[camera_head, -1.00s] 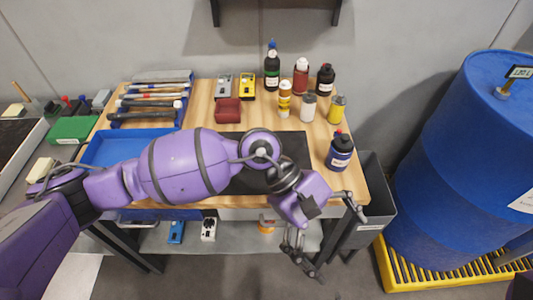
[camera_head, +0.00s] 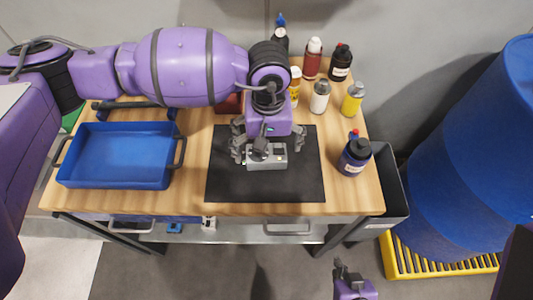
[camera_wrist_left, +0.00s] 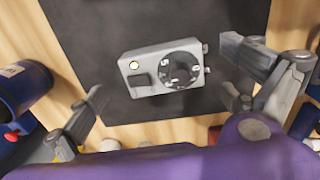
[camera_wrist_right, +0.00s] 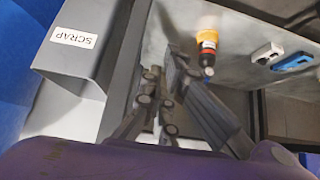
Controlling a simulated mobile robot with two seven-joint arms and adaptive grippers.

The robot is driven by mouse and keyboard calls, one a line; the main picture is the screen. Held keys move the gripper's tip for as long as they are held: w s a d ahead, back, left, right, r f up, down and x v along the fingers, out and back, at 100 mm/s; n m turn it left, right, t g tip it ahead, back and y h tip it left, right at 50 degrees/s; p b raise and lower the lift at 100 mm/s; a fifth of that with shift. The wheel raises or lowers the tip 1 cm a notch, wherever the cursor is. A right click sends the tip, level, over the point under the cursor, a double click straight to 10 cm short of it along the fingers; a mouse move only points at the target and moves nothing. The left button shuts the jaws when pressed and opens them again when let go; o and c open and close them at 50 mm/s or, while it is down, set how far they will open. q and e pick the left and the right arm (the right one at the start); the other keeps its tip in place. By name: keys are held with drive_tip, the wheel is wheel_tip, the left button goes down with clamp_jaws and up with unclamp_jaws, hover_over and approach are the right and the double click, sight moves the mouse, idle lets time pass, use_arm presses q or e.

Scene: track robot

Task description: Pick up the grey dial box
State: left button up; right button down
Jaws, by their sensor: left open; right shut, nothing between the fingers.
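The grey dial box (camera_head: 278,161) lies on the black mat (camera_head: 303,186) on the wooden bench. In the left wrist view, the dial box (camera_wrist_left: 147,82) shows a round dark dial, a yellow button and a dark square patch. My left gripper (camera_head: 266,148) is open above the box, its fingers to either side of it. In the left wrist view the left gripper (camera_wrist_left: 165,88) frames the box, with gaps on both sides. My right gripper (camera_head: 340,266) is shut and empty, low in front of the bench; its closed fingers show in the right wrist view (camera_wrist_right: 160,85).
A blue tray (camera_head: 113,183) sits left of the mat. A dark blue bottle (camera_head: 355,157) stands right of it, with several bottles behind. A grey scrap bin (camera_head: 391,190) hangs at the bench's right end, near a large blue drum (camera_head: 470,170).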

sight(267, 152)
use_arm(q)
drive_tip(key=f, duration=0.3)
drive_tip(key=shift+w+a+f, duration=0.15)
drive_tip(key=shift+w+f, duration=0.1)
drive_tip(key=shift+f, duration=0.15)
use_arm(e)
drive_tip(key=shift+w+a+r, duration=0.1)
drive_tip(key=shift+w+r, duration=0.3)
drive_tip(key=shift+w, duration=0.15)
drive_tip(key=shift+w+a+r, duration=0.1)
drive_tip(key=shift+w+r, duration=0.25)
drive_tip(key=shift+w, duration=0.2)
use_arm(q)
drive_tip(key=c, duration=1.3)
drive_tip(key=shift+c, duration=0.9)
use_arm(e)
drive_tip(key=shift+s+f, duration=0.2)
